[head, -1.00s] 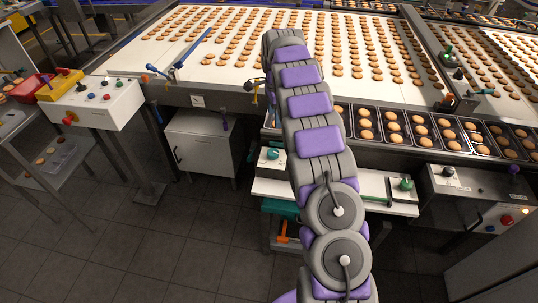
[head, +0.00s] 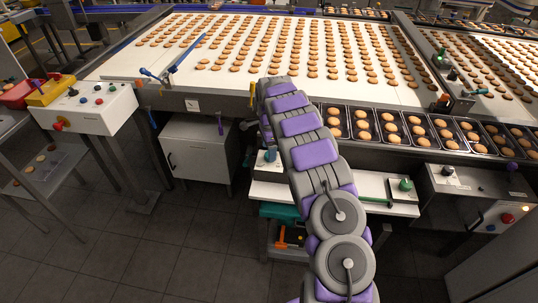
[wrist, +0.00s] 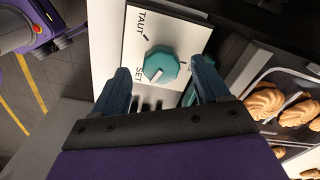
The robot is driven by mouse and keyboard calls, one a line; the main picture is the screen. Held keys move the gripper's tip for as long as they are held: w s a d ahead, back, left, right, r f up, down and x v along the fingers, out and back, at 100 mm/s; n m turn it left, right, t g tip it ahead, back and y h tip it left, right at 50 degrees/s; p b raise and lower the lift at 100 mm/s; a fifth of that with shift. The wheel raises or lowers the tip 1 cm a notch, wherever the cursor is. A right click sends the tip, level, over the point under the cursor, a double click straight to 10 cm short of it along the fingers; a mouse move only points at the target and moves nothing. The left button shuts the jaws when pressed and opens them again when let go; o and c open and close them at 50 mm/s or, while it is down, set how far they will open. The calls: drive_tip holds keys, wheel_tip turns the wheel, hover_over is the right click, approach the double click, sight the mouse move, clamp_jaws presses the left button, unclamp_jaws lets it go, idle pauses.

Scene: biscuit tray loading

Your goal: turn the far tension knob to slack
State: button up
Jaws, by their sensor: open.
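The teal knob (wrist: 165,66) stands on a white plate (wrist: 187,36) lettered TAUT and SET in the wrist view. Its pale pointer mark is turned towards SET. No slack lettering can be read. My gripper (wrist: 160,66) is open, its two dark blue fingers on either side of the knob in the picture; I cannot tell whether they touch it. In the head view the teal knob (head: 270,156) is at the left end of a white shelf, just below my arm's end. A green knob (head: 405,185) stands at the shelf's right end.
Trays (head: 420,130) of biscuits line the conveyor edge above the shelf. A white cabinet (head: 198,150) stands at left, a control box (head: 88,108) further left. A grey box (head: 470,182) stands right of the shelf. Dark floor tiles in front are clear.

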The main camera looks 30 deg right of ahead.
drive_tip(key=shift+d+f, duration=0.15)
drive_tip(key=shift+f, duration=0.8)
drive_tip(key=shift+d+f, duration=0.3)
drive_tip(key=shift+d, duration=0.1)
drive_tip(key=shift+a, duration=0.2)
drive_tip(key=shift+c, duration=0.2)
drive_tip(key=shift+a, duration=0.2)
drive_tip(key=c, duration=0.3)
drive_tip(key=shift+d, duration=0.15)
drive_tip(key=c, duration=0.7)
drive_tip(key=shift+r, duration=0.1)
